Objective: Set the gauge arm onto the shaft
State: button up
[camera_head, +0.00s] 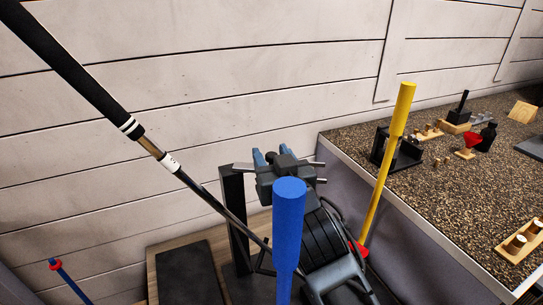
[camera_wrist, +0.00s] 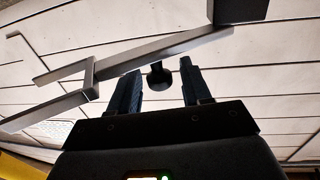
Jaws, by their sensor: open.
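The club shaft (camera_head: 222,208) runs diagonally down from its black grip (camera_head: 75,70) at the upper left to behind my arm. My gripper (camera_head: 270,157) is open beside the shaft, near the top of a black post (camera_head: 235,215). In the wrist view its two blue fingers (camera_wrist: 158,88) stand apart. A dark round knob (camera_wrist: 158,75) shows between the fingertips; I cannot tell whether they touch it. A grey bar (camera_wrist: 165,47), likely the gauge arm, crosses just beyond the fingers and meets a dark post (camera_wrist: 240,10). My arm hides the shaft's lower end.
A blue pole (camera_head: 288,220) stands in front of my arm and a yellow pole (camera_head: 388,155) at its right. A speckled counter (camera_head: 430,185) on the right holds a black holder (camera_head: 405,152), wooden blocks (camera_head: 518,243) and a red item (camera_head: 472,138). A plank wall (camera_head: 200,60) closes the back.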

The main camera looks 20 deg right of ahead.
jog(key=s+a+b, duration=0.1)
jog(key=s, duration=0.6)
jog(key=shift+s+b, duration=0.2)
jog(key=shift+b, duration=0.1)
